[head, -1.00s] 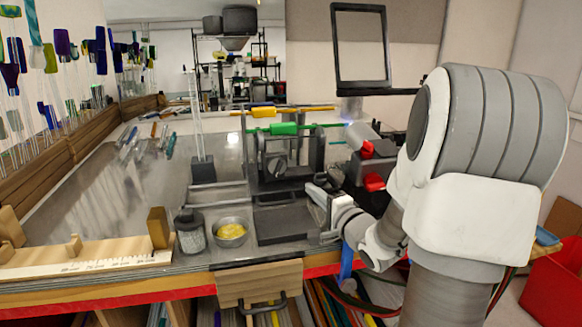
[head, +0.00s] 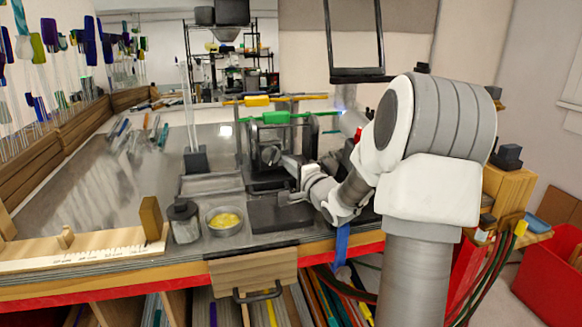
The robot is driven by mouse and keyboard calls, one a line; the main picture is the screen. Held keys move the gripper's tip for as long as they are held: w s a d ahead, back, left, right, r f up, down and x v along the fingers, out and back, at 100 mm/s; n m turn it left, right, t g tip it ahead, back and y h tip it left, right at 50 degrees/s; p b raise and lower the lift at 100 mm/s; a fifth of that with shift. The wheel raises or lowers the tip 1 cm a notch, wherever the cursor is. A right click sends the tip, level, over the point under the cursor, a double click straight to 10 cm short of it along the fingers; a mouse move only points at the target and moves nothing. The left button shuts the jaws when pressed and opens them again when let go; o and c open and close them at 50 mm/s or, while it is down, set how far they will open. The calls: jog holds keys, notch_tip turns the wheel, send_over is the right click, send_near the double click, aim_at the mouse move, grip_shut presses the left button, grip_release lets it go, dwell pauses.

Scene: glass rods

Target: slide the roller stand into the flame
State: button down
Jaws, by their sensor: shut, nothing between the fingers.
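The roller stand (head: 252,146) is a dark upright frame with a round knob, standing on the bench. A rod with a green piece (head: 276,118) lies across its top, and a rod with a yellow piece (head: 257,101) lies just behind. A small bluish flame glow (head: 339,104) shows by the right end of the green-piece rod; the gap between them is hard to judge. My gripper (head: 284,161) is shut and empty, low at the stand's front right, close to the knob. I cannot tell whether it touches. My arm hides most of the burner.
A dark flat plate (head: 264,218) lies in front of the stand. A bowl with yellow contents (head: 225,220) and a dark jar (head: 184,222) stand left of it. A metal tray (head: 212,184) and a holder with upright clear rods (head: 195,160) are further back.

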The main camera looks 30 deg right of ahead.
jog(key=shift+w+a, duration=0.25)
jog(key=shift+a, duration=0.8)
jog(key=shift+s, duration=0.15)
